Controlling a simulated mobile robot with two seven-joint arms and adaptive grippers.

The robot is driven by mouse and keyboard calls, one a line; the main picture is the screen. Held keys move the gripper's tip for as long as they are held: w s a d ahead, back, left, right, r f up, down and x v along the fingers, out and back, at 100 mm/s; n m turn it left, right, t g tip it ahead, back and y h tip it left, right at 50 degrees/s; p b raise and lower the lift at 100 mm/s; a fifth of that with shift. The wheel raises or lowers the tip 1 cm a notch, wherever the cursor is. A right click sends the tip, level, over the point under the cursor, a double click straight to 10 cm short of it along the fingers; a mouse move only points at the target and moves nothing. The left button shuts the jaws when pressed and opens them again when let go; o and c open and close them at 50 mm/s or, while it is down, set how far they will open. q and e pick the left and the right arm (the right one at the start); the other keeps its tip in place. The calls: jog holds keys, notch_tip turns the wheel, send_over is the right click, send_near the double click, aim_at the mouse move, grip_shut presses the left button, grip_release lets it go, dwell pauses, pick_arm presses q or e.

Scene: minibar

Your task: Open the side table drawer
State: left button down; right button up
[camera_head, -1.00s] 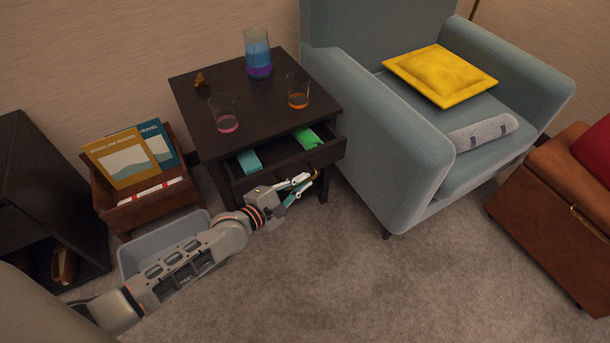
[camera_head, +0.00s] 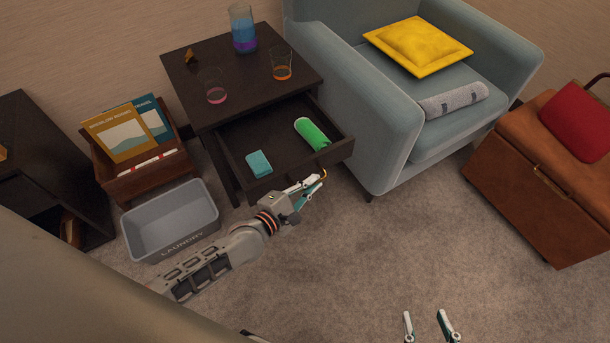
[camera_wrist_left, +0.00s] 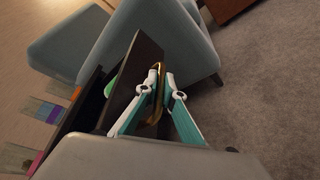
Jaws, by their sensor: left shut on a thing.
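The dark side table (camera_head: 225,68) stands left of the armchair. Its drawer (camera_head: 240,133) is pulled well out, showing a teal box (camera_head: 259,164) and a green cylinder-like item (camera_head: 312,134) inside. My left gripper (camera_head: 318,183) is at the drawer front. In the left wrist view my left gripper (camera_wrist_left: 162,84) is shut on the brass drawer handle (camera_wrist_left: 155,104), with a finger on each side of it. My right gripper (camera_head: 428,322) shows at the bottom edge of the head view, empty over the carpet, its fingertips apart.
A carafe (camera_head: 242,30) and two glasses (camera_head: 281,66) stand on the tabletop. A grey laundry basket (camera_head: 170,222) and a magazine box (camera_head: 146,179) are at left. The blue-grey armchair (camera_head: 385,140) is close at right. Carpet in front is clear.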

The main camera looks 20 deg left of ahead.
pick_arm(q)
jog(key=shift+s+d, duration=0.4)
pick_arm(e)
jog(key=shift+s+d+f, duration=0.15)
jog(key=shift+s+f, duration=0.1)
jog(key=shift+s, duration=0.05)
jog(key=shift+w, duration=0.1)
pick_arm(q)
jog(key=c, duration=2.2)
grip_release()
jog(key=shift+o, duration=0.2)
pick_arm(e)
jog(key=shift+w+r, duration=0.1)
jog(key=shift+r, duration=0.25)
jog(key=shift+w, duration=0.1)
pick_arm(q)
notch_tip(320, 180, up, 10)
pick_arm(e)
jog(key=shift+f, duration=0.1)
